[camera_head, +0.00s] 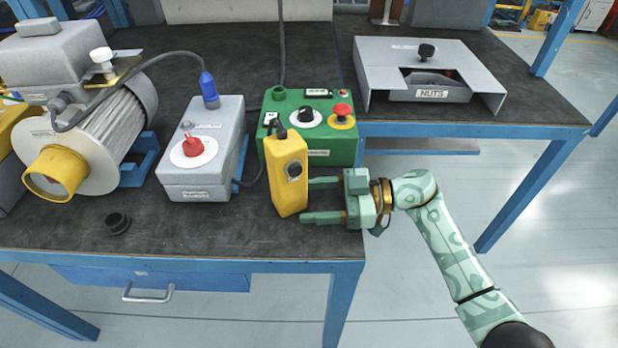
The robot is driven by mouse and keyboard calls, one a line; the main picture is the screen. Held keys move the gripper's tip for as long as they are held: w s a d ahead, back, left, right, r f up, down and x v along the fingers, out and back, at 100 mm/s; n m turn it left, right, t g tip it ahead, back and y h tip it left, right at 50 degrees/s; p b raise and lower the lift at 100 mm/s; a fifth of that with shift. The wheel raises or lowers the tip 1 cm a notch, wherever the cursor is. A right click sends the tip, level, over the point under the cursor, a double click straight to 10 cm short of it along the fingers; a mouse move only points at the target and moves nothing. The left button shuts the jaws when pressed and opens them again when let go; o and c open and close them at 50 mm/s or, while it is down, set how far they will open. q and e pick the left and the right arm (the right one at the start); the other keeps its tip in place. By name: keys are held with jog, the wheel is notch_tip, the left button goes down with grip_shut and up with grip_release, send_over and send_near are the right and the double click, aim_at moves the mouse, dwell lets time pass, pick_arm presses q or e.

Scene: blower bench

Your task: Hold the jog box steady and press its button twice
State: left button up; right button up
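The yellow jog box (284,190) stands upright on the dark bench top, in front of the green control box. Its dark round button (294,170) is on the side facing right and toward me. My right gripper (313,200) comes in from the right, with its two fingers apart and pointing left at the jog box. The far fingertip is close to the box's right side and the near one is by its lower right edge. I cannot tell whether either touches. Nothing shows between the fingers. My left gripper is not in view.
The green control box (334,143) with a red knob is right behind the jog box. A grey box with a red rotary switch (193,146) stands to the left. A black cap (117,222) lies at front left. A grey NUTS tray (431,94) sits at back right.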

grip_shut()
jog(key=shift+o, duration=1.2)
grip_release()
